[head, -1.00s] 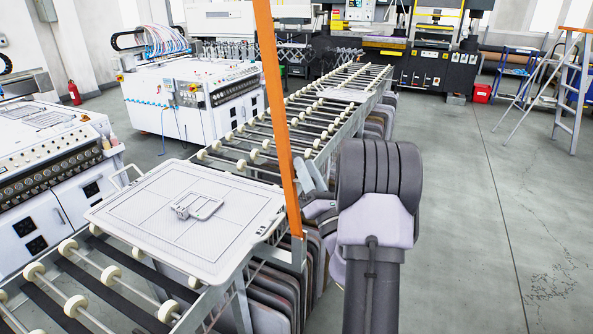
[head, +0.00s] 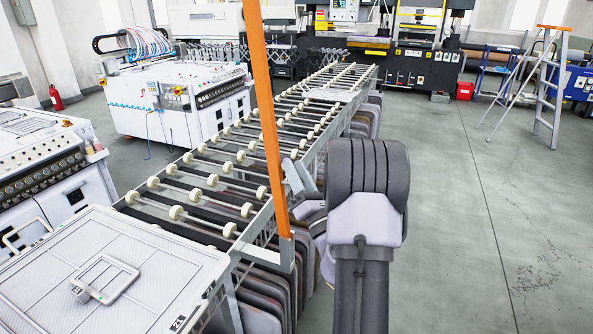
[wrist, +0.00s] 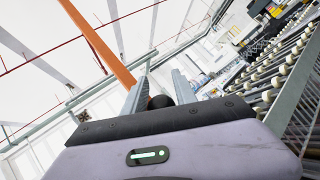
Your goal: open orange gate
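The orange gate (head: 266,125) shows as a tall, slightly tilted orange bar at the side of the roller conveyor (head: 200,185). Its lower end meets a grey bracket at the conveyor's right edge. My gripper (head: 296,180) is beside the lower part of the bar, mostly hidden behind my arm in the head view. In the wrist view, my gripper's two grey fingers (wrist: 160,85) stand apart, with a dark round thing between them. The orange bar (wrist: 98,45) runs down to the left fingertip there; whether it touches cannot be told.
Dark panels (head: 262,290) are stacked beneath the conveyor. White machines (head: 175,100) stand to the left. The floor to the right is clear up to a stepladder (head: 545,90).

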